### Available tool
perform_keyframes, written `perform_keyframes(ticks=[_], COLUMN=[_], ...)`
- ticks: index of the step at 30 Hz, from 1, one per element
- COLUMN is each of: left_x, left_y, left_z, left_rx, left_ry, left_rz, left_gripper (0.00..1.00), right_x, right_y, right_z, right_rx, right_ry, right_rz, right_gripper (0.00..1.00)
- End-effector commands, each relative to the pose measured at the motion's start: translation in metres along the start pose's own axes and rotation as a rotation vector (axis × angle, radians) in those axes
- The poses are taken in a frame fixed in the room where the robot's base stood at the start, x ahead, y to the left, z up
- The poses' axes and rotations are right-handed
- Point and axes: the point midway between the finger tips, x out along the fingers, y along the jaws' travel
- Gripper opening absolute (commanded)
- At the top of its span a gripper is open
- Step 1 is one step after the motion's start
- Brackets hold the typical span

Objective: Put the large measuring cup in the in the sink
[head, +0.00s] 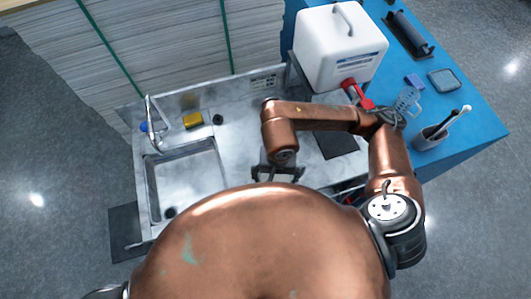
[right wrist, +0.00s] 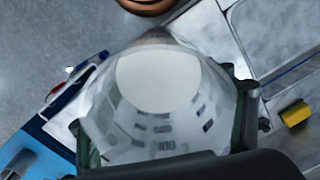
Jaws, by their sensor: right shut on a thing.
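The large measuring cup (right wrist: 150,125), clear with printed marks and a pale round area, fills the middle of the right wrist view. My right gripper (head: 278,174) is shut on it, with the dark fingers (right wrist: 165,125) on opposite sides of the cup. In the head view the gripper is above the counter, to the right of the sink, and I cannot clearly make out the cup there. The steel sink (head: 188,180) has an empty-looking basin, and part of it shows at the top right of the right wrist view (right wrist: 278,30). My left gripper is not in view.
A faucet (head: 152,125), a yellow sponge (head: 193,120) and a small black item (head: 218,119) sit behind the basin. My body hides the counter's front.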

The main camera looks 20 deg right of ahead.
Motion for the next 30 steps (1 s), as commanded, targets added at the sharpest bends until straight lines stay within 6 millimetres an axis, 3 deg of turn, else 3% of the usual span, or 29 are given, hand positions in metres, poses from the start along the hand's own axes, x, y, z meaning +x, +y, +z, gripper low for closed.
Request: perform_keyframes(ticks=[5, 14, 18, 24, 30], left_x=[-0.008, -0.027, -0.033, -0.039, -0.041], left_y=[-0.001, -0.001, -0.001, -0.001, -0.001], left_z=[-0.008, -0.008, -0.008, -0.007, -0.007], left_rx=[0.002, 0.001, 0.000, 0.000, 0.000], left_ry=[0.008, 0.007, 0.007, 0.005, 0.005], left_rz=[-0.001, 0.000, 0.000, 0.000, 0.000], left_gripper=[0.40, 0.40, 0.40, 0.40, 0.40], right_x=[0.008, 0.035, 0.061, 0.084, 0.095], right_y=[0.000, -0.001, -0.002, -0.003, -0.002], right_z=[-0.022, -0.086, -0.105, -0.125, -0.134], right_rx=[0.021, 0.019, 0.017, 0.014, 0.013], right_ry=[0.000, -0.001, -0.003, -0.001, 0.001], right_rz=[0.000, -0.001, -0.002, -0.005, -0.004], right_gripper=[0.19, 0.19, 0.19, 0.19, 0.19])
